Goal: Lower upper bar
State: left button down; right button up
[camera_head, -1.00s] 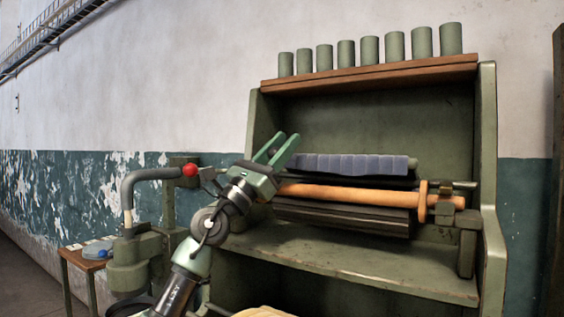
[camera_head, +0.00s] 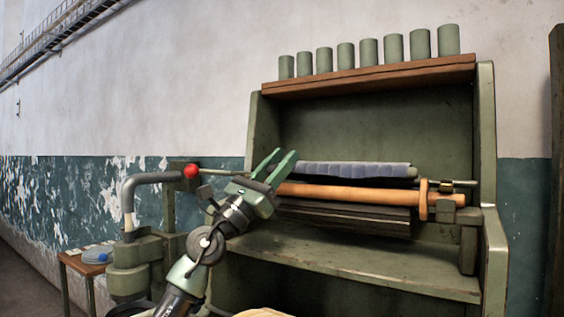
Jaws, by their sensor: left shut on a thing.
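The upper bar (camera_head: 222,172) is a thin metal rod with a red ball (camera_head: 190,171) at its left end. A blue-grey ribbed strip (camera_head: 355,169) lies in line with it above the orange-brown roller (camera_head: 350,193). My left gripper (camera_head: 275,164) is at the left end of the strip, its green fingers pointing up and right. It is shut on the bar, though the fingers and hand hide the contact. A dark ribbed roller (camera_head: 345,215) sits below the orange-brown one. My right gripper is not in view.
The green cabinet (camera_head: 488,140) frames the rollers, with an empty lower shelf (camera_head: 370,268). Several grey-green cylinders (camera_head: 345,56) stand on its wooden top board (camera_head: 370,76). A bent grey pipe (camera_head: 130,190) and a small wooden table (camera_head: 78,263) are at the left.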

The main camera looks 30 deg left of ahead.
aim_at(268, 173)
pick_arm(q)
jog(key=c, duration=1.4)
grip_release()
jog(key=o, duration=0.3)
jog(key=shift+s, duration=0.15)
jog(key=shift+o, duration=0.2)
jog(key=shift+s+r, duration=0.1)
jog(key=shift+s, duration=0.05)
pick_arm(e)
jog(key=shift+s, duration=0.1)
pick_arm(q)
jog(key=b+v, duration=0.1)
jog(key=v, duration=0.6)
jog(key=shift+a+b, duration=0.1)
jog(key=shift+b, duration=0.25)
jog(key=shift+s+a+f, duration=0.1)
jog(key=shift+s+f, duration=0.1)
jog(key=shift+f, duration=0.1)
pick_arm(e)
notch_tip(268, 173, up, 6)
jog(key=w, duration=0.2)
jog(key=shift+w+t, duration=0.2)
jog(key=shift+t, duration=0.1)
